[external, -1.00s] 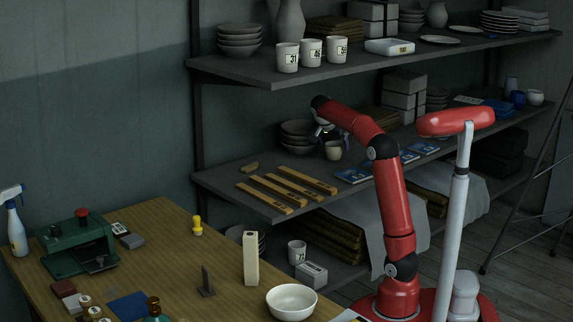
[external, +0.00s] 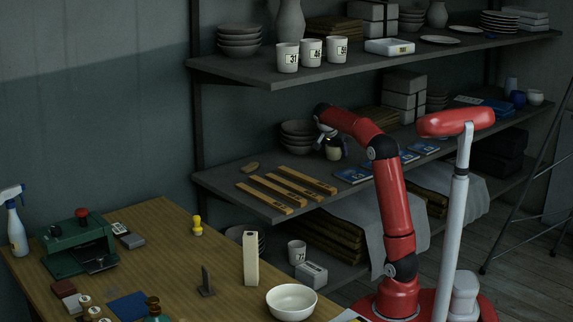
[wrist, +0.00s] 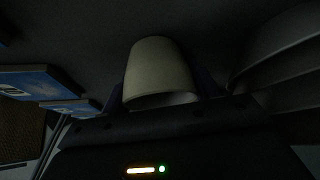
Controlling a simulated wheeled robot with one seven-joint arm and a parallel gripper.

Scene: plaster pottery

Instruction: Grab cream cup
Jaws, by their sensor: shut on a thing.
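The cream cup (external: 333,153) stands on the middle shelf, partly hidden by my gripper (external: 331,143) in the external view. My gripper is down around the cup, with its fingers shut on it. In the wrist view the cup (wrist: 160,72) fills the middle, held between dark fingers at its left and right. The fingertips are hard to make out in the dark.
Stacked grey bowls (external: 297,134) stand just left of the cup and loom at the right of the wrist view. Blue booklets (external: 354,175) lie to its right. Wooden bars (external: 287,187) lie in front on the shelf. The upper shelf (external: 300,69) hangs above.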

